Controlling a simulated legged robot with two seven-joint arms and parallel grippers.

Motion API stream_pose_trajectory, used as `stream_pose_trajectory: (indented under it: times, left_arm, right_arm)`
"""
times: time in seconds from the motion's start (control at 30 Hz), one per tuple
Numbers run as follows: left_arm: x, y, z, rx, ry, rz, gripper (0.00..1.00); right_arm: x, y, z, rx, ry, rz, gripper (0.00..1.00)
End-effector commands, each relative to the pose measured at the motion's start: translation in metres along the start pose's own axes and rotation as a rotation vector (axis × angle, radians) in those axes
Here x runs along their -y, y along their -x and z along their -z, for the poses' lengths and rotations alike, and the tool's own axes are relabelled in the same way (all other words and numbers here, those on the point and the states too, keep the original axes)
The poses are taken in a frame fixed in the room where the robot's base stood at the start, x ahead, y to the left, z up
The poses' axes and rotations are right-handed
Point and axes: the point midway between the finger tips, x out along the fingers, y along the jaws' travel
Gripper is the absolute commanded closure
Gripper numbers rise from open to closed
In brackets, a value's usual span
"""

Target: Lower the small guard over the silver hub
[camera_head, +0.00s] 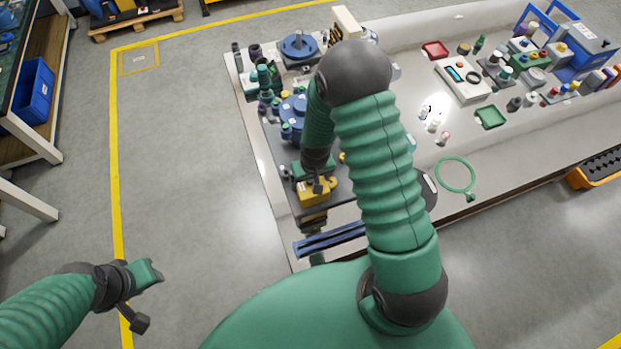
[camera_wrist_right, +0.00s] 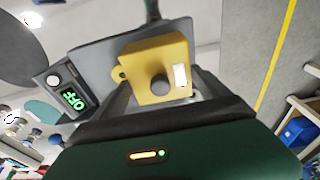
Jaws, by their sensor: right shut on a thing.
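The small guard looks to be the yellow block (camera_head: 316,195) near the left front corner of the table. In the right wrist view, the yellow guard (camera_wrist_right: 153,62) shows a dark round knob, a white label and a small side lug. My right gripper (camera_head: 318,184) reaches down to it from above and is shut on it; the fingers are mostly hidden. I cannot make out the silver hub; the guard or gripper may cover it. My left gripper (camera_head: 146,296) hangs over the floor, away from the table; its jaw gap is unclear.
A small box with a green OFF display (camera_wrist_right: 73,97) stands beside the guard. Blue round fixtures (camera_head: 299,46) stand farther back. Dark blue rails (camera_head: 330,240) lie at the table's front edge. A green ring (camera_head: 455,175) lies to the right. My right arm hides the table's middle.

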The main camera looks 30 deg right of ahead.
Motion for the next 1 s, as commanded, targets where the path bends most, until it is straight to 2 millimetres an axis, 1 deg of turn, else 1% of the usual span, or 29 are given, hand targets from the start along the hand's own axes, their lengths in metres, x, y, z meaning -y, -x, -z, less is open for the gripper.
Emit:
stream_pose_trajectory:
  times: [0.3,0.67,1.0]
  left_arm:
    - [0.0,-0.004,-0.001,0.0,0.0,0.0,0.64]
    - [0.0,-0.004,-0.001,0.0,0.0,0.0,0.64]
    - [0.0,-0.008,-0.002,0.0,0.0,0.0,0.64]
  right_arm:
    - [0.0,-0.006,-0.001,0.0,0.0,0.0,0.67]
    - [0.0,-0.006,-0.001,0.0,0.0,0.0,0.67]
    - [0.0,-0.012,-0.002,0.0,0.0,0.0,0.67]
